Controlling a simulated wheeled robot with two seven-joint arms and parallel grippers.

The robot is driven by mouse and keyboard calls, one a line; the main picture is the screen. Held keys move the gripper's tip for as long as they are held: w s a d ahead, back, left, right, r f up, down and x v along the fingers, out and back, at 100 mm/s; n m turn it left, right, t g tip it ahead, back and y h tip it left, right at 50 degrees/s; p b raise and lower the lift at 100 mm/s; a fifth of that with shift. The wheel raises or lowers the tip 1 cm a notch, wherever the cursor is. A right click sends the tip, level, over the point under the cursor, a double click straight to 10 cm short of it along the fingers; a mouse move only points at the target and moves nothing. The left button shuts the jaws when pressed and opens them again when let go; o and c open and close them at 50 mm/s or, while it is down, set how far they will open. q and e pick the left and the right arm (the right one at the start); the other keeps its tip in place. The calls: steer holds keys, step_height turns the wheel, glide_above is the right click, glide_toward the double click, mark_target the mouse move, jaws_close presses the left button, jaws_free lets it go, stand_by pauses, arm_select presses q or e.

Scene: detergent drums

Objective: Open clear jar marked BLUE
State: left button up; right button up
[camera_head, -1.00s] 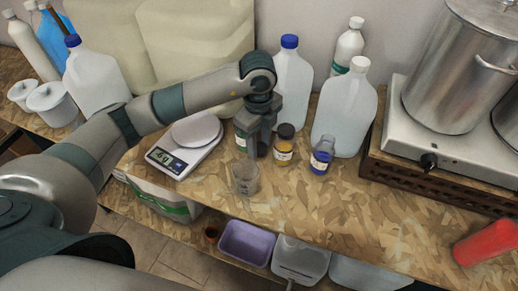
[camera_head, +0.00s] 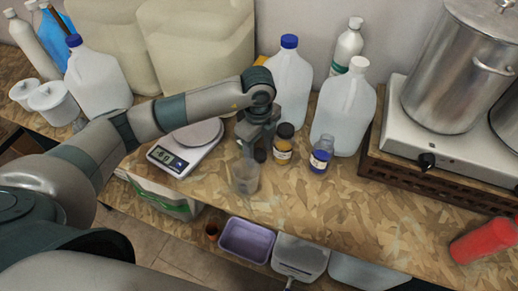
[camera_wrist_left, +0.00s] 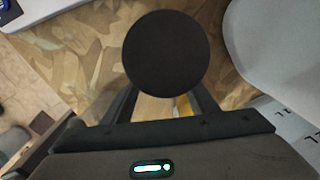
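The clear jar with blue contents (camera_head: 320,157) stands upright on the bench in the head view. Its clear neck shows no lid; its label is too small to read. My left gripper (camera_head: 256,151) is left of it, low over the bench, beyond a clear beaker (camera_head: 245,175). In the left wrist view a round black lid (camera_wrist_left: 167,52) sits at the fingertips of my left gripper (camera_wrist_left: 166,92), which appears shut on it. An amber jar (camera_head: 283,148) with a black lid stands between the gripper and the blue jar. My right gripper is not in view.
A scale (camera_head: 186,147) stands left of the gripper. Large jugs (camera_head: 345,112) stand behind the jars. A hot plate (camera_head: 450,150) with a steel pot is at the right. The bench front right of the beaker is clear up to a red bottle (camera_head: 484,241).

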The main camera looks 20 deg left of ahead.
mark_target(259, 154)
arm_select(q)
steer(key=shift+r, duration=0.35)
steer(key=shift+r+b, duration=0.35)
steer(key=shift+r, duration=0.05)
step_height(259, 154, up, 11)
steer(key=b, duration=0.3)
steer(key=shift+s, duration=0.1)
stand_by(0.4)
